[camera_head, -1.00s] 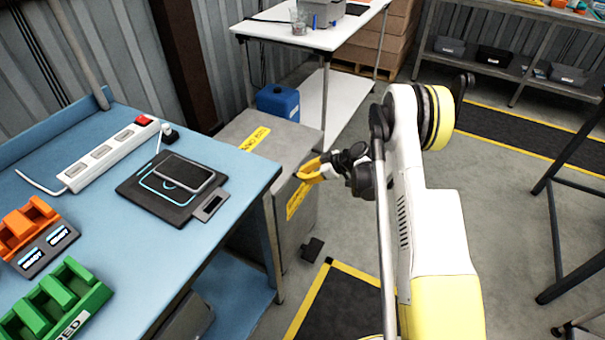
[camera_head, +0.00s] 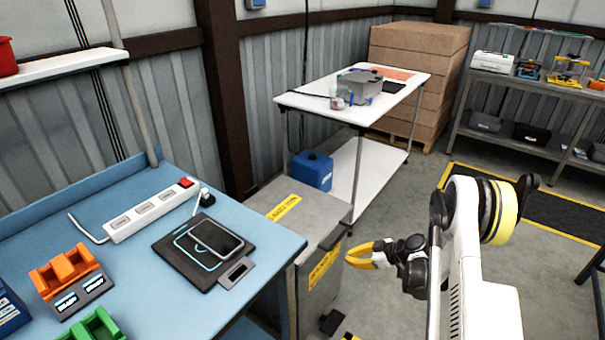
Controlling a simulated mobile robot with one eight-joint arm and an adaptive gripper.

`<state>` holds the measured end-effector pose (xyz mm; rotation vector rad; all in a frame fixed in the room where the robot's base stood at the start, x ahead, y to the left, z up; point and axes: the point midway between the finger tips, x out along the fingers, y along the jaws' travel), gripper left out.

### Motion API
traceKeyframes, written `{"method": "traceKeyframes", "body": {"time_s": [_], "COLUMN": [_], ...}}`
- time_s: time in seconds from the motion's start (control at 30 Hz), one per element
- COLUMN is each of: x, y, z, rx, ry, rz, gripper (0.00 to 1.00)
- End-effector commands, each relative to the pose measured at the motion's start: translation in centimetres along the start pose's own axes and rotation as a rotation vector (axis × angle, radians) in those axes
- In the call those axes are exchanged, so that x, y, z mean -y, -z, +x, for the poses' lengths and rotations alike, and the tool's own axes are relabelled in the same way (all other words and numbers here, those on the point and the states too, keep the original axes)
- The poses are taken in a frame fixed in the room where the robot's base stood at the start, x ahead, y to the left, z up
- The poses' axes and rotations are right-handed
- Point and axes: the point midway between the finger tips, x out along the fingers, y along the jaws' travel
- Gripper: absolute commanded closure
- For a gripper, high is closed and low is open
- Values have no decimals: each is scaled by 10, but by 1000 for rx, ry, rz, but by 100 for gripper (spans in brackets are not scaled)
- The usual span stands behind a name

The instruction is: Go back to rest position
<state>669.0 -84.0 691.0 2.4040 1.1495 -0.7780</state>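My gripper (camera_head: 352,256) has yellow fingers and a black wrist. In the head view it hangs in the air to the right of the grey cabinet (camera_head: 262,204) with yellow labels, its fingers pointing left. It holds nothing that I can see. The fingers lie close together in this view, and I cannot make out a gap at the tips. My white arm with a yellow and black joint rises at the lower right.
A blue bench (camera_head: 143,280) at left holds a power strip (camera_head: 148,213), a phone on a black pad (camera_head: 182,266), and an orange charger (camera_head: 62,272). A white table (camera_head: 312,101), cartons (camera_head: 424,45) and a shelf (camera_head: 540,88) stand behind. Floor is open at right.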

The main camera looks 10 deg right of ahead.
Motion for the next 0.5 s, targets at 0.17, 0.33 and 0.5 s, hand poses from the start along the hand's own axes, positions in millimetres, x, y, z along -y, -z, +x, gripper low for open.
{"method": "traceKeyframes", "body": {"time_s": [0.17, 0.33, 0.5], "x": [-3, 0, 22], "y": [26, 91, 155], "z": [-13, -51, -99], "rx": [30, 115, 203], "ry": [-4, -31, -87], "rz": [37, 146, 269], "gripper": [100, 100, 100]}}
